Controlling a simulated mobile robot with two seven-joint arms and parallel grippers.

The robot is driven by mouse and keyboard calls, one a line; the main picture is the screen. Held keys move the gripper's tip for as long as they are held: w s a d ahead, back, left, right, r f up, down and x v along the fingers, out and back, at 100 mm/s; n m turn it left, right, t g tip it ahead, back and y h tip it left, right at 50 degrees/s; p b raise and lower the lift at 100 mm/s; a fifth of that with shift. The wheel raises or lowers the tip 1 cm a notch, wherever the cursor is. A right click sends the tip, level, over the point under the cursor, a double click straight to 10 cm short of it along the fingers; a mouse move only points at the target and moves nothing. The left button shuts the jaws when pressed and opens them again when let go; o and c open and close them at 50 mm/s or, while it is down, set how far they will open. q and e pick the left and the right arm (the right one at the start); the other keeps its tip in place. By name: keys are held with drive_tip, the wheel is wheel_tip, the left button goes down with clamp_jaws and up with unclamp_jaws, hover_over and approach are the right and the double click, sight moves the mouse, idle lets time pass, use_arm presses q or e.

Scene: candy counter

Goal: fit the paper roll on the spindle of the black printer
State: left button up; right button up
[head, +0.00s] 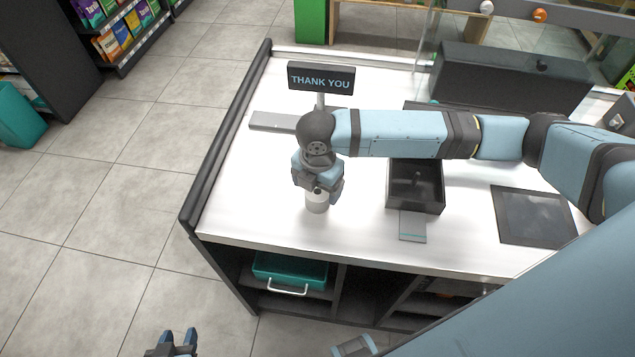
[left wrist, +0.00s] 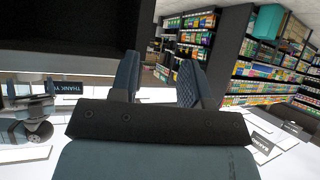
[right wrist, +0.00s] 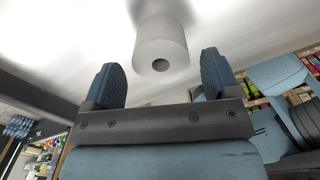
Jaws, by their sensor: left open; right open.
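The white paper roll (head: 317,205) stands upright on the white counter, partly hidden under my right gripper (head: 318,188). The right wrist view shows the roll (right wrist: 160,48) just beyond and between the open fingers (right wrist: 162,75), with its core hole facing me and gaps on both sides. The black printer (head: 432,197) is an open box on the counter to the right of the roll. Its spindle looks like a small peg inside, too small to make out well. My left gripper (head: 178,338) is open and empty, low in front of the counter.
A "THANK YOU" sign (head: 321,78) stands behind the roll. A flat dark panel (head: 534,216) lies right of the printer, and a large dark box (head: 512,80) stands at the back. My right arm spans over the counter. Counter left of the roll is clear.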

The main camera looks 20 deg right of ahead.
wheel_tip(320, 180, up, 8)
drive_tip(key=p, duration=0.7)
drive_tip(key=shift+p, duration=0.35)
drive_tip(key=shift+f, duration=0.1)
